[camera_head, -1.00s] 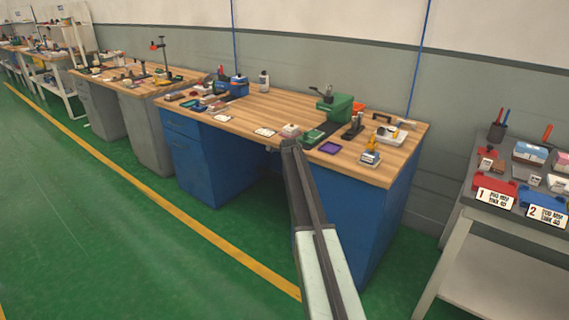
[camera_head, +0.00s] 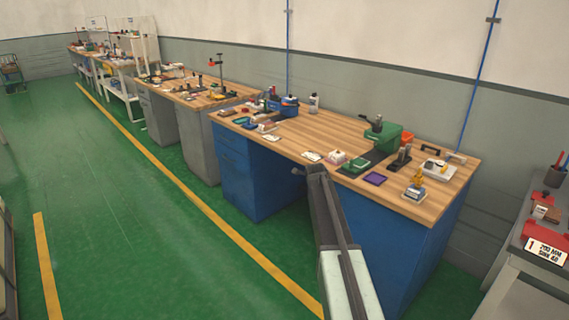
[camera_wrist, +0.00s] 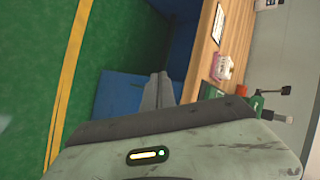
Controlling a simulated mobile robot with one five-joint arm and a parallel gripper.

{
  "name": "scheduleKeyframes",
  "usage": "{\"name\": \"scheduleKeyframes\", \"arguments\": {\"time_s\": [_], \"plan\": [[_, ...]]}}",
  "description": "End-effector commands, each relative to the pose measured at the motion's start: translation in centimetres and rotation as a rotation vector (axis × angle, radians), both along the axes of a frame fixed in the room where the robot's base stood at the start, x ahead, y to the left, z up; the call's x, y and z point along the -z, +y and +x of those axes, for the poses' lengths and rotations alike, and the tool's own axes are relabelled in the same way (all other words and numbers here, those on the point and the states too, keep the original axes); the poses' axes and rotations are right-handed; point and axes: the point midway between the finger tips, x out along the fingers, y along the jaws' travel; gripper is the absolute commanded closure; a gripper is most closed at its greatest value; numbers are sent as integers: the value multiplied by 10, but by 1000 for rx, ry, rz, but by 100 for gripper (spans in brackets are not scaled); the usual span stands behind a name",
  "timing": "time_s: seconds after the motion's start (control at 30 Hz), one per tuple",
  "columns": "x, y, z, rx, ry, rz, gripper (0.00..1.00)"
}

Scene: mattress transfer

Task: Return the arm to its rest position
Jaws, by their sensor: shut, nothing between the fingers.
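My arm (camera_head: 337,235) reaches up from the bottom of the head view in front of the blue workbench. My gripper (camera_head: 299,171) is at its far end, by the bench's front edge, over the open space between the bench's blue cabinets. In the wrist view my gripper (camera_wrist: 158,78) shows its dark fingers together, with nothing between them. Whether it touches the bench edge is hard to tell, but it looks apart. The lower arm runs out of the picture.
The wooden-topped blue workbench (camera_head: 325,132) carries small boxes, a green machine (camera_head: 383,134) and a purple tray (camera_head: 375,179). Green floor (camera_head: 110,215) with yellow lines is clear at left.

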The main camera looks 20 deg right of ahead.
Motion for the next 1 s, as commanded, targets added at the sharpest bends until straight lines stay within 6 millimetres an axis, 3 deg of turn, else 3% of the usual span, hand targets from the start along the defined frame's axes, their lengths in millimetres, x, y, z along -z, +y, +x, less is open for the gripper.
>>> {"name": "scheduleKeyframes", "arguments": {"time_s": [0.07, 0.17, 0.27, 0.37, 0.47, 0.57, 0.6, 0.67, 0.7, 0.8, 0.9, 1.0], "plan": [[-2, 2, 1, -3, 0, 0, 100], [-14, 23, 7, -25, 0, 0, 100], [-36, 66, 1, -68, -1, 2, 100], [-49, 119, -32, -120, 31, 16, 100], [-52, 164, -82, -243, 139, -30, 100], [-50, 206, -148, -444, 297, -118, 100], [-48, 221, -178, -549, 368, -160, 100], [-45, 240, -227, -732, 480, -228, 100], [-41, 250, -260, -872, 554, -274, 100], [-30, 263, -331, -1223, 705, -367, 100], [-24, 268, -376, -1527, 787, -427, 100], [-23, 270, -391, -1743, 819, -470, 100]]}}
